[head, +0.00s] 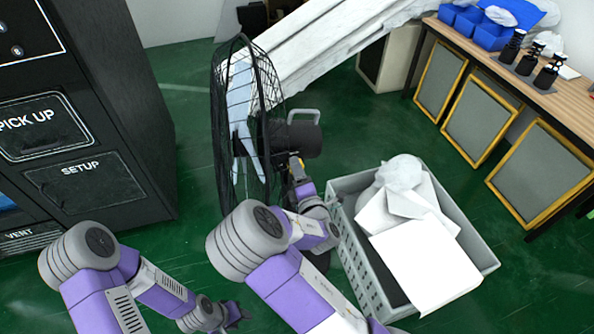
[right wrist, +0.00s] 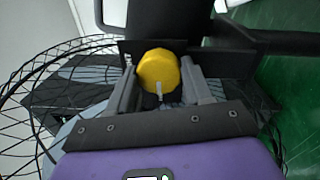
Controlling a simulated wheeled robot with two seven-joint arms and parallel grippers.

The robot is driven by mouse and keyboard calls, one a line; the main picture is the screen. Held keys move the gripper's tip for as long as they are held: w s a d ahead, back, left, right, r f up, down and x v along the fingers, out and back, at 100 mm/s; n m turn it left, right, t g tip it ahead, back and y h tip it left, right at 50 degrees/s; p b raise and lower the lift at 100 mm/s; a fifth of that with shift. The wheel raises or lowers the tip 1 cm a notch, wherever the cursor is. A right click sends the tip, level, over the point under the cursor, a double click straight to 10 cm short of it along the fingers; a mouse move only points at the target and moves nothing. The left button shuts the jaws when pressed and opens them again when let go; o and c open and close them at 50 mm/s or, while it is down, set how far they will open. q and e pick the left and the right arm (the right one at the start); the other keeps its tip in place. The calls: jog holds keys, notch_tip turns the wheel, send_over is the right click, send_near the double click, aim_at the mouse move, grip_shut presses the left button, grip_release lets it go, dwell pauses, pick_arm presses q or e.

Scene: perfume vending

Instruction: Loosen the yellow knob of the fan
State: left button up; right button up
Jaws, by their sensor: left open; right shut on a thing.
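The black fan (head: 262,130) stands on the green floor in the middle of the head view, its wire cage turned to the left. The yellow knob (right wrist: 159,70) shows in the right wrist view between the two fingers of my right gripper (right wrist: 163,88), which is shut on it. In the head view my right gripper (head: 297,172) is at the fan's pole below the motor, and the knob is mostly hidden there. My left gripper (head: 236,316) is open and empty, low in the head view, apart from the fan.
A grey crate (head: 352,262) with white sheets stands right of the fan, close to my right arm. A black vending machine (head: 130,90) stands at left. A wooden table (head: 484,56) with blue bins is at upper right.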

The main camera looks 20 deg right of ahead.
dwell(0.3)
jog(key=o, duration=1)
jog(key=s+p, duration=0.2)
jog(key=s, duration=0.1)
jog(key=s+p, duration=0.1)
jog(key=s, duration=0.3)
jog(key=shift+s+d+f+p, duration=0.15)
jog(key=shift+s+f+p, duration=0.05)
jog(key=shift+s+p, duration=0.15)
